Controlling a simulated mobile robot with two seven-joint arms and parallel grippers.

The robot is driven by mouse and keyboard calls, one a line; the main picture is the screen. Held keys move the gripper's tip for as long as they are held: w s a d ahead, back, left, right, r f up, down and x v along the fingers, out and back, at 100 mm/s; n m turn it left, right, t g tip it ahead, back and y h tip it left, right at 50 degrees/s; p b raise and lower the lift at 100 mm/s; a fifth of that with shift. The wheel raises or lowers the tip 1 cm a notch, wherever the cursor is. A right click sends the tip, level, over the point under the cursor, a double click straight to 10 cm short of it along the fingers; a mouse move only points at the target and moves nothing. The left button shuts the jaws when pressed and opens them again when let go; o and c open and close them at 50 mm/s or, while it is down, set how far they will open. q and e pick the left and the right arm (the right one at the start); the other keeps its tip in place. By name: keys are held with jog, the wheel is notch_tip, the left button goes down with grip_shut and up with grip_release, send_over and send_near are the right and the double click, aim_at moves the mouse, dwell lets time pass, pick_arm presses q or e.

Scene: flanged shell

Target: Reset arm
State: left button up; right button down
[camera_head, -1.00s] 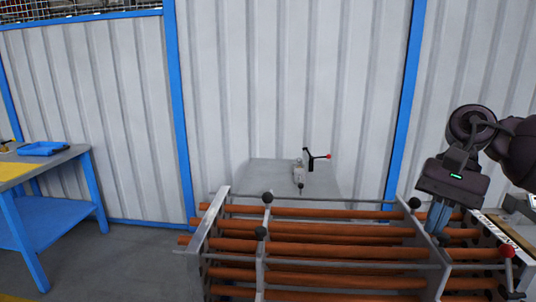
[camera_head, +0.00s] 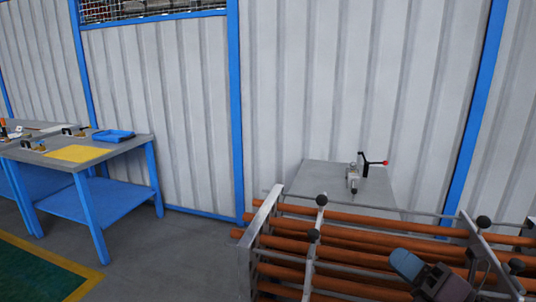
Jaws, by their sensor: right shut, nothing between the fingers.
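My right gripper (camera_head: 405,264) shows at the lower right of the head view. Its blue-grey fingers are together with nothing between them, and they point up and to the left. It appears in front of the copper-coloured tubes (camera_head: 340,215) of the shell rack; I cannot tell whether it touches them. The rest of my right arm is mostly cut off by the bottom edge. My left gripper is out of view.
The rack's metal end plate (camera_head: 262,215) and black ball knobs (camera_head: 314,235) stand near the gripper. A grey plate (camera_head: 320,180) with a red-tipped clamp (camera_head: 364,175) is behind. A blue-legged table (camera_head: 120,150) with a blue tray (camera_head: 113,135) stands left. Floor between is clear.

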jog(key=s+d+f+m+g+h, duration=0.1)
jog(key=s+d+f+m+h, duration=0.25)
jog(key=f+m+h, duration=0.6)
jog(key=s+d+f+m+g+h, duration=0.1)
jog(key=s+d+f+m+h, duration=0.35)
jog(key=m, duration=0.85)
jog(key=s+a+f+m+g, duration=0.3)
jog(key=s+f+m+g, duration=0.85)
jog(key=s, duration=0.55)
jog(key=w+f+n+t, duration=0.1)
jog(key=w+f+t, duration=0.6)
jog(key=f, duration=0.3)
jog(key=shift+w+a+f+n+t, duration=0.2)
jog(key=shift+f+n+t, duration=0.2)
jog(key=shift+t, duration=0.45)
